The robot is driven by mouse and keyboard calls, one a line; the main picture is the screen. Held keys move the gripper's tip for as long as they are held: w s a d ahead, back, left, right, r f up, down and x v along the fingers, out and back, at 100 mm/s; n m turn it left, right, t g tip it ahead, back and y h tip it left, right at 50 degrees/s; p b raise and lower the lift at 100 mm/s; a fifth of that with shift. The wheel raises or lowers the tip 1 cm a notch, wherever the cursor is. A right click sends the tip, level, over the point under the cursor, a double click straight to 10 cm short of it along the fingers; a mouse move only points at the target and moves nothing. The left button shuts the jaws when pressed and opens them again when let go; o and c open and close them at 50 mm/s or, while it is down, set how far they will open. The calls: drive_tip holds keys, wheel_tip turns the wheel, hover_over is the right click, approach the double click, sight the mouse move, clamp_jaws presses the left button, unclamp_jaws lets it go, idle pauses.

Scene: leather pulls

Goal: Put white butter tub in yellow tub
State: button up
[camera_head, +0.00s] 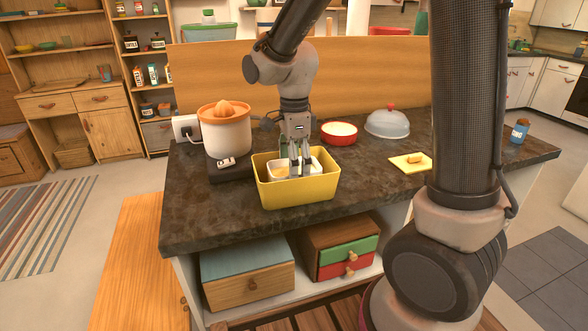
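The yellow tub (297,193) stands on the dark countertop near its front edge, open at the top. A white tub with a yellowish inside, which looks like the white butter tub (316,163), is within the yellow tub's walls; its lower part is hidden by the front wall. Whether it rests on the bottom cannot be told. My gripper (300,174) points down into the yellow tub, with its fingers at the white tub. A narrow gap shows between the fingers, but whether they grip the white tub's wall cannot be told.
An orange and white citrus juicer (226,132) stands just left of the yellow tub. Behind are a red bowl (339,133) and a grey domed lid (387,123). A yellow board (411,162) lies to the right, with a jar (519,131) farther right. Counter between these is clear.

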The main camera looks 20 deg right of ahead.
drive_tip(key=shift+f, duration=0.95)
drive_tip(key=shift+f, duration=0.15)
drive_tip(key=o, duration=1)
drive_tip(key=shift+c, duration=0.2)
wheel_tip(320, 180, up, 11)
drive_tip(key=s+d+r+n+t, duration=0.2)
drive_tip(key=s+d+n, duration=0.5)
drive_tip(key=s+n, duration=0.2)
drive_tip(key=s+d+r+n+t, duration=0.2)
drive_tip(key=s+d+n, duration=0.6)
drive_tip(key=s+n, duration=0.1)
drive_tip(key=shift+s+n, duration=0.3)
drive_tip(key=shift+s, duration=0.25)
